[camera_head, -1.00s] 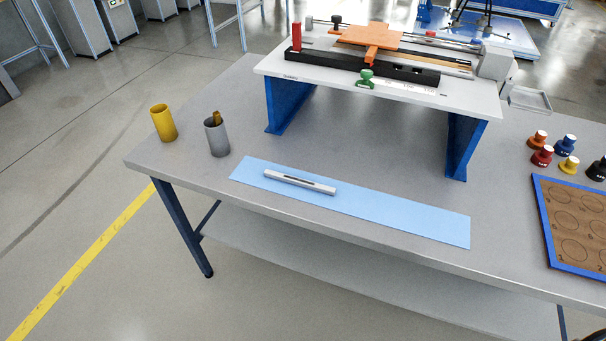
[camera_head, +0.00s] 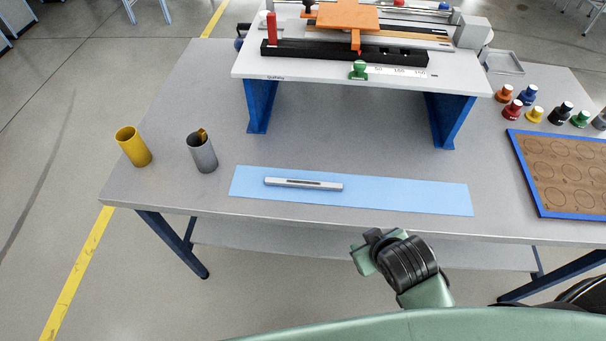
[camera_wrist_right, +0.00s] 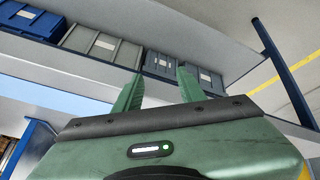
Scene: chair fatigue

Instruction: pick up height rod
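A slim silver rod (camera_head: 303,184), which may be the height rod, lies flat on the blue mat (camera_head: 410,197) near the table's front edge. A grey cup (camera_head: 203,155) with a short brass-coloured piece in it stands left of the mat. My right gripper (camera_head: 364,254) is in front of the table edge, right of the rod and apart from it. In the right wrist view its two green fingers (camera_wrist_right: 158,82) are spread with nothing between them. My left gripper is not in view.
A yellow cup (camera_head: 132,147) stands at the table's left end. A white bench (camera_head: 300,87) on blue legs (camera_head: 259,105) stands behind the mat. A blue-rimmed board (camera_head: 565,175) and coloured knobs are at right. The right wrist view shows bins (camera_wrist_right: 102,45) on a shelf.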

